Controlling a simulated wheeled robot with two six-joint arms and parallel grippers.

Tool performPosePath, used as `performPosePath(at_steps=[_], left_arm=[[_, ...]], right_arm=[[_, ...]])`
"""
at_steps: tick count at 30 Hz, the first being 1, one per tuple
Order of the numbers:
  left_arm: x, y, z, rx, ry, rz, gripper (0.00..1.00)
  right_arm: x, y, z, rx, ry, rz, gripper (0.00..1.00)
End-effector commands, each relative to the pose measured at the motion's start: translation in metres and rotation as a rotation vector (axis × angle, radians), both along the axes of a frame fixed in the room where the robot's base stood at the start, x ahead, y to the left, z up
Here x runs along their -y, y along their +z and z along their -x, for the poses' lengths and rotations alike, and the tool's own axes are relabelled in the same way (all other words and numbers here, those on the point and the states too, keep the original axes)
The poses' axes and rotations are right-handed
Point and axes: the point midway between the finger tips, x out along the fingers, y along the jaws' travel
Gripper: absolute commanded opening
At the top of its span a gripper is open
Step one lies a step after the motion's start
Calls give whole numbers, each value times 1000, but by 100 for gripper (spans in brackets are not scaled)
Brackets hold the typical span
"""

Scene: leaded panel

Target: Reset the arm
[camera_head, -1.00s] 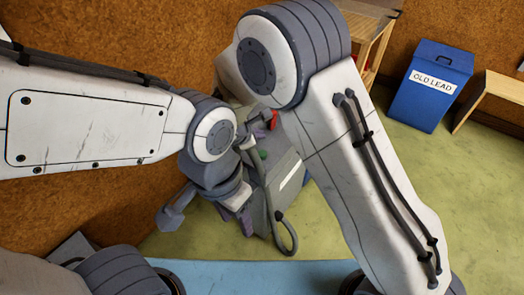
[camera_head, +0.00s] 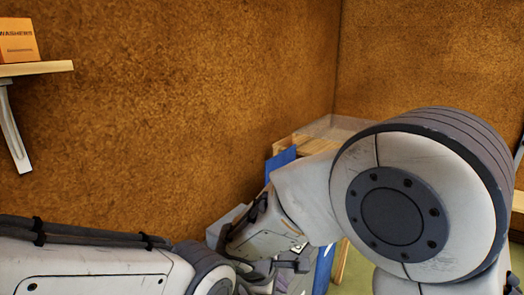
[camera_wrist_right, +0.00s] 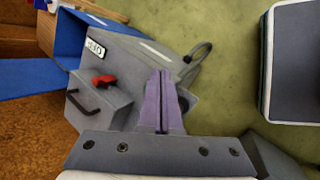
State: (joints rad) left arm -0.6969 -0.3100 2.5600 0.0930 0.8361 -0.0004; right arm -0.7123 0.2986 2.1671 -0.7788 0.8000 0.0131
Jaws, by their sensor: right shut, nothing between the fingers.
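My right gripper (camera_wrist_right: 160,98) shows in the wrist view with its two purple fingers pressed together and nothing between them. Behind them, above a green floor, is a grey machine (camera_wrist_right: 120,75) with a red knob (camera_wrist_right: 104,80), a dark handle and a looped cable. The fingers overlap it in the picture; I cannot tell the distance. In the head view my right arm (camera_head: 400,200) fills the right side, bent, its far end reaching down and left. My left arm (camera_head: 80,270) lies along the lower left. Its gripper cannot be made out.
In the head view a shelf (camera_head: 40,69) holding an orange box (camera_head: 17,40) is on the brown wall at left. A wooden stand (camera_head: 320,140) and blue parts show behind my right arm. A dark pad (camera_wrist_right: 296,60) lies at right in the wrist view.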

Motion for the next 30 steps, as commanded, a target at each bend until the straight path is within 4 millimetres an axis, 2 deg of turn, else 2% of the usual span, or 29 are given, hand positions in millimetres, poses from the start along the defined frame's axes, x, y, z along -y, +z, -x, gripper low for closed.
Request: performPosePath(at_steps=[1, 3, 6, 12, 16, 18, 26, 30], left_arm=[[0, 0, 0, 0, 0, 0, 50], [0, 0, 0, 0, 0, 0, 50], [0, 0, 0, 0, 0, 0, 50], [0, 0, 0, 0, 0, 0, 50], [0, 0, 0, 0, 0, 0, 50], [0, 24, 0, -1, 0, -1, 50], [0, 82, 0, 0, 0, 0, 50], [0, 125, 0, 0, 0, 0, 50]], right_arm=[[7, 11, 27, -20, -87, -72, 0], [12, 19, 61, -59, -199, -164, 0], [15, 27, 103, -113, -331, -276, 0], [12, 36, 166, -207, -526, -464, 0], [6, 41, 200, -268, -629, -577, 0], [5, 64, 199, -271, -631, -573, 0], [5, 122, 199, -270, -630, -570, 0], [5, 165, 199, -269, -628, -570, 0]])
